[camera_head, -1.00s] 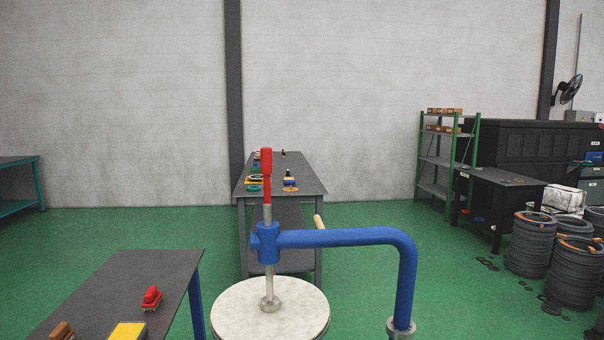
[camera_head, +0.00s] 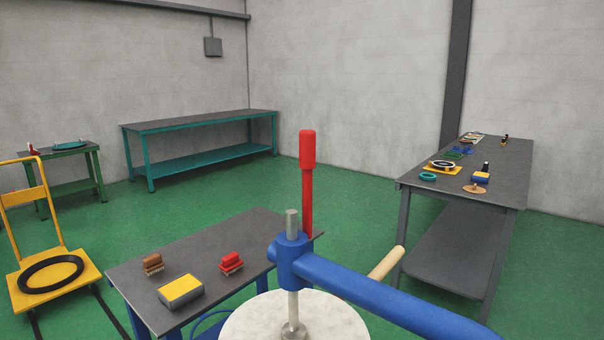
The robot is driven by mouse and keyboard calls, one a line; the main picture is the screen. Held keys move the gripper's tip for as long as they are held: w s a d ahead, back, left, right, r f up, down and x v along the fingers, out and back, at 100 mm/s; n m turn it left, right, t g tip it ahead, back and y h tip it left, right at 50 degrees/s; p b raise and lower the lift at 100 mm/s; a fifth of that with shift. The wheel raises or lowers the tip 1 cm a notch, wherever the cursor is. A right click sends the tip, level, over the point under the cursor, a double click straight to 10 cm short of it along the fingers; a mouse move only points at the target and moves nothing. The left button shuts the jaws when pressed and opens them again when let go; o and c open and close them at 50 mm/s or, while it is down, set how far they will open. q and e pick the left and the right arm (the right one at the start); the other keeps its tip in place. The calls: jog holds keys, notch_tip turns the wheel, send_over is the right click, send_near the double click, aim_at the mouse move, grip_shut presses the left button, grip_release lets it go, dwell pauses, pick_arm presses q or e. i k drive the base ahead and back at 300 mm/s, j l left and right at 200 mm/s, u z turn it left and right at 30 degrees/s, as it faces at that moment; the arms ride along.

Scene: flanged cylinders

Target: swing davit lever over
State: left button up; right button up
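The davit has a blue arm (camera_head: 385,298) that runs from the lower right to a blue hub (camera_head: 288,262). A grey vertical rod (camera_head: 292,222) passes through the hub and down to a fitting on a round pale lid (camera_head: 250,322), cut by the bottom edge. A tan handle (camera_head: 386,263) slants up from behind the blue arm. Neither of my grippers is in view.
A grey-topped table (camera_head: 200,250) with brushes and a yellow-topped block (camera_head: 180,290) stands left of the lid. A yellow cart (camera_head: 75,270) is farther left, a teal bench (camera_head: 200,122) at the back, and a grey table (camera_head: 430,180) at right. Green floor between is clear.

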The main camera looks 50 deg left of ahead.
aim_at(307, 138)
jog(key=i+l+u, duration=0.15)
jog(key=u, duration=0.3)
jog(key=i+l+u, duration=0.1)
jog(key=l+u, duration=0.35)
jog(key=i+l+u, duration=0.1)
jog(key=l+u, duration=0.15)
jog(key=u, duration=0.15)
jog(key=l+u, duration=0.7)
jog(key=u, duration=0.2)
jog(key=l+u, duration=0.3)
jog(key=l, duration=0.15)
jog(key=k+l+u, duration=0.1)
jog(key=l+u, duration=0.2)
jog(key=l, duration=0.2)
